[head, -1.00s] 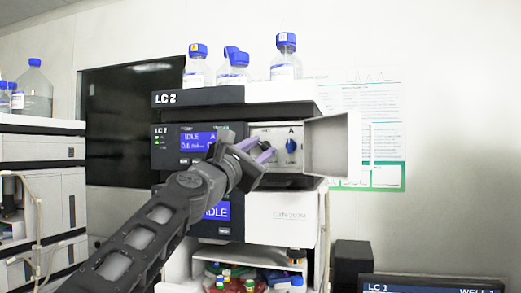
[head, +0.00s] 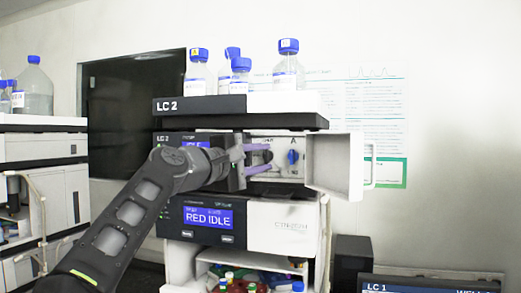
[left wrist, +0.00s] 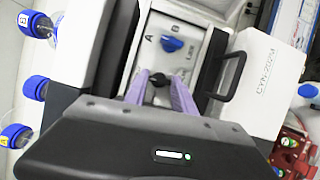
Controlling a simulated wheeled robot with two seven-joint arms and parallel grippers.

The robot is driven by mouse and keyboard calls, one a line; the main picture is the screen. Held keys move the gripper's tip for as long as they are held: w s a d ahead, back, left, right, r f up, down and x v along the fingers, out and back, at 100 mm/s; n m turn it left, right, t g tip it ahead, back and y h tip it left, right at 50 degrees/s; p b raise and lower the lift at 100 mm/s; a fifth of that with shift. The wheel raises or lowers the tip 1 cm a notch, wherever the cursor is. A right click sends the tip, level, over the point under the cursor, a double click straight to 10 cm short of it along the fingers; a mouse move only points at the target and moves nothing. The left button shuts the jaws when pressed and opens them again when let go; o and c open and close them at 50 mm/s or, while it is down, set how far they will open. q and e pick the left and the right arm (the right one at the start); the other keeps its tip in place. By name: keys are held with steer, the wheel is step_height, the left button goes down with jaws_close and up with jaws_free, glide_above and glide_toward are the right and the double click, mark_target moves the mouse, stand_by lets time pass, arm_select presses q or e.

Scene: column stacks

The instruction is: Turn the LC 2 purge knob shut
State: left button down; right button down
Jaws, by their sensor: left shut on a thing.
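The LC 2 stack (head: 205,105) stands in the middle of the head view, with the small door (head: 337,165) of one module swung open to the right. Behind it, a pale panel carries a blue knob (head: 292,157) and a black knob (left wrist: 159,80) to its left. The blue knob also shows in the left wrist view (left wrist: 172,44), near the letter A. My left gripper (head: 262,159) reaches in from the left, its purple fingers shut on the black knob, one on either side. The fingers partly hide the knob in the head view. My right gripper is out of view.
Several blue-capped bottles (head: 240,78) stand on top of the stack. The open door with its handle (head: 370,165) borders the panel on the right.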

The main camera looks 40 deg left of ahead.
arm_select(q)
steer(key=shift+m+p, duration=0.3)
steer(key=shift+m, duration=0.2)
steer(key=c, duration=1.3)
jaws_free()
